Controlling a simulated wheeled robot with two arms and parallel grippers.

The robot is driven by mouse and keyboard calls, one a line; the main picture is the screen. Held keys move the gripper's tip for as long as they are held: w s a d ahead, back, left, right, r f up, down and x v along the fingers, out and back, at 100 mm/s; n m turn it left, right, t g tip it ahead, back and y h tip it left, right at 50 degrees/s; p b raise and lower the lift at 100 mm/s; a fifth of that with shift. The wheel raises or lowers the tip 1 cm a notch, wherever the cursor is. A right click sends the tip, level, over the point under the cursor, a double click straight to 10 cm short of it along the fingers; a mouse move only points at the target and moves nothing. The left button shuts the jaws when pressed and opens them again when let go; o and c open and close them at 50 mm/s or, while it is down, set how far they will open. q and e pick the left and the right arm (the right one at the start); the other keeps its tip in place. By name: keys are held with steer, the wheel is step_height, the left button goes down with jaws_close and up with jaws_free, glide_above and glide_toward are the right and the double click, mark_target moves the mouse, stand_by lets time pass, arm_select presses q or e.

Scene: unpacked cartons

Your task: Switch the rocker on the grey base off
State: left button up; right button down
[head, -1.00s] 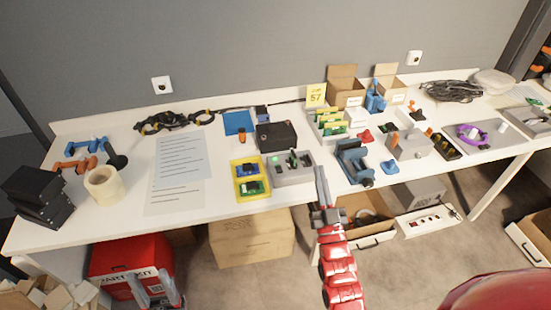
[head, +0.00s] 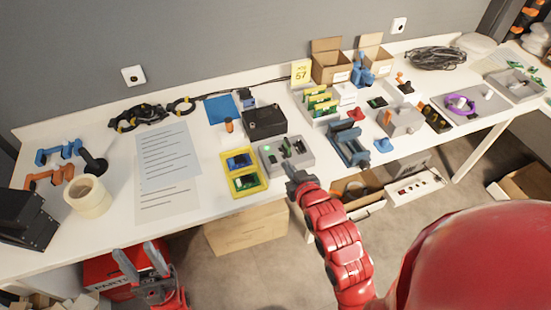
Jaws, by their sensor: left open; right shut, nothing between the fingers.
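The grey base (head: 304,160) sits near the front edge of the table, right of the yellow tray. A round green light (head: 267,147) shows on its left part, and small dark parts stand on its top. I cannot make out which of these is the rocker or which way it is tipped. My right gripper (head: 293,176) is shut and empty, just in front of the base's near edge; I cannot tell if it touches. My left gripper (head: 139,256) is open and empty, low in front of the table's edge at the left.
The yellow tray (head: 233,190) with boards stands left of the base, a black box (head: 264,122) behind it, and a blue clamp-like fixture (head: 347,145) to its right. A tape roll (head: 88,197) and paper sheets (head: 167,170) lie at the left. Open cartons stand at the back.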

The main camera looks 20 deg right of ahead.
steer(key=p, duration=0.3)
glide_above(277, 167)
step_height(277, 167, down, 3)
steer(key=shift+w+f, duration=0.1)
step_height(277, 167, down, 2)
steer(key=shift+f+p, duration=0.25)
steer(key=shift+p, duration=0.05)
steer(key=shift+f, duration=0.9)
